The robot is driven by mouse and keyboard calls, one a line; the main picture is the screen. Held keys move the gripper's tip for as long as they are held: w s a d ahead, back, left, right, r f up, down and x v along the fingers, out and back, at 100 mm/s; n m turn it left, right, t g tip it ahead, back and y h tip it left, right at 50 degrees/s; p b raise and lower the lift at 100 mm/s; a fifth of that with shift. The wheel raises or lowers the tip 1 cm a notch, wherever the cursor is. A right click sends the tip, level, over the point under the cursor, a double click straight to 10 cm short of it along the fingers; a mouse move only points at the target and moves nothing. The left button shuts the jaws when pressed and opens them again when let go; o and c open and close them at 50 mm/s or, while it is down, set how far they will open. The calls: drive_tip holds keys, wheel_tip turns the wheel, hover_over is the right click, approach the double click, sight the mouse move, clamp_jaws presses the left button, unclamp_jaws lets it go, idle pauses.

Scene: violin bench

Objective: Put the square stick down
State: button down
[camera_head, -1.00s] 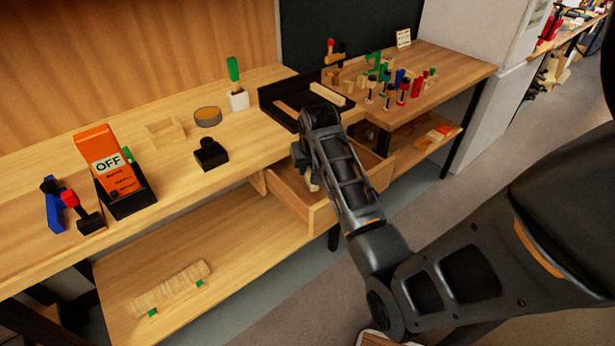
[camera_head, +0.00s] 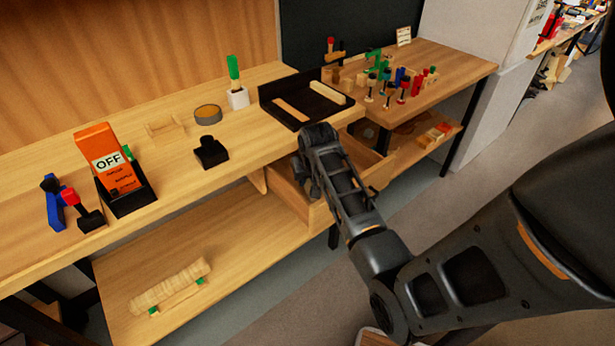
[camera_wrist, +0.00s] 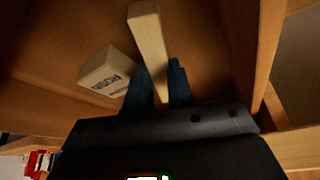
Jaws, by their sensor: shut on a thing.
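A pale wooden square stick (camera_wrist: 148,38) shows in the wrist view, its lower end between the fingers of my gripper (camera_wrist: 160,84). My gripper is shut on it. The stick is over the inside of an open wooden drawer (camera_head: 284,188); I cannot tell whether it touches the drawer's floor. A pale block with dark lettering (camera_wrist: 106,72) lies in the drawer, left of the stick and apart from it. In the head view my arm's end is at the drawer and hides the stick.
A black tray (camera_head: 268,104) with two wooden strips stands on the bench above the drawer. The drawer's side wall (camera_wrist: 268,50) rises close on the right in the wrist view. A black holder (camera_head: 210,153) stands near the bench edge.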

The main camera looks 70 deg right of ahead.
drive_tip(key=shift+f, duration=0.15)
drive_tip(key=c, duration=1)
unclamp_jaws()
drive_tip(key=shift+r, duration=0.5)
drive_tip(key=v, duration=1.2)
drive_tip(key=shift+d+r+p, duration=0.1)
drive_tip(key=shift+r+p, duration=0.1)
drive_tip(key=shift+p, duration=0.1)
